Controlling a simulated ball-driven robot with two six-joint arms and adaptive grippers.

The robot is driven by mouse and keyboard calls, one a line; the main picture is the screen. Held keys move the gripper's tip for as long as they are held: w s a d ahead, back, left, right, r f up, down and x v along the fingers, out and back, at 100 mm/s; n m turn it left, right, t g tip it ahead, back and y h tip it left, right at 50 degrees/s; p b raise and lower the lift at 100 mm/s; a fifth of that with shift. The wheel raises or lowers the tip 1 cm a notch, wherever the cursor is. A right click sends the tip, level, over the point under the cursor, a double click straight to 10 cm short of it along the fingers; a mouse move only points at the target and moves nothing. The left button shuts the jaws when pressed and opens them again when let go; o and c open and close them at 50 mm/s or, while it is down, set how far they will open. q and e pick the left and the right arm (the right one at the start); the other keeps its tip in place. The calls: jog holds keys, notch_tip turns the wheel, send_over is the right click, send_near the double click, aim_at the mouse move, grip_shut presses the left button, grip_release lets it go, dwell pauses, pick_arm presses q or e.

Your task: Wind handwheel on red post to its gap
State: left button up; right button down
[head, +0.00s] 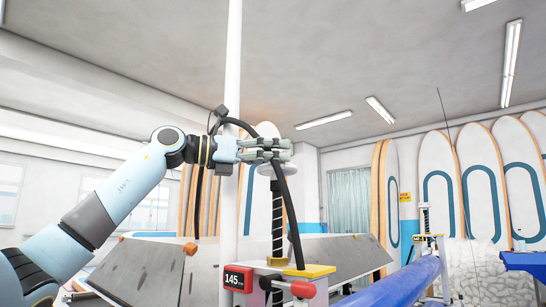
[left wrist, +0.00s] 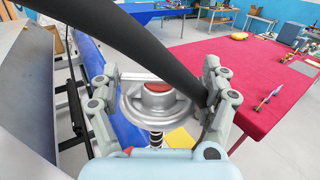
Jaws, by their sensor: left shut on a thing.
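The silver handwheel with a red centre (left wrist: 158,92) sits between the fingers of my left gripper (left wrist: 158,95) in the left wrist view. Below stands a red-trimmed unit with a display (head: 238,279) reading 145. A yellow plate (head: 309,271) lies beside the spindle foot. My right gripper is not in view.
A black hose (head: 285,190) arcs across my left gripper and, in the left wrist view, over the wheel (left wrist: 140,45). A white pole (head: 231,190) stands close by. Grey slanted panels (head: 158,267) and a blue roller (head: 395,286) are around. Boards line the wall.

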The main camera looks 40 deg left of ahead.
pick_arm(q)
jog(key=m+g+h+p, duration=0.2)
jog(key=r+m+g+h+p, duration=0.1)
jog(key=g+h, duration=0.1)
jog(key=shift+w+a, duration=0.2)
jog(key=shift+a, duration=0.05)
jog(key=shift+m+g+h+p, duration=0.8)
jog(key=shift+m+g+p, duration=0.15)
jog(key=shift+m+g, duration=0.25)
jog(key=shift+f+m+g+p, duration=0.2)
jog(key=shift+m+g+p, duration=0.3)
jog(key=shift+g, duration=0.2)
jog(key=shift+f, duration=0.1)
jog(key=o, duration=1.1)
jog(key=shift+w+f, duration=0.1)
jog(key=shift+w, duration=0.1)
jog(key=shift+s, duration=0.1)
notch_tip(320, 180, up, 10)
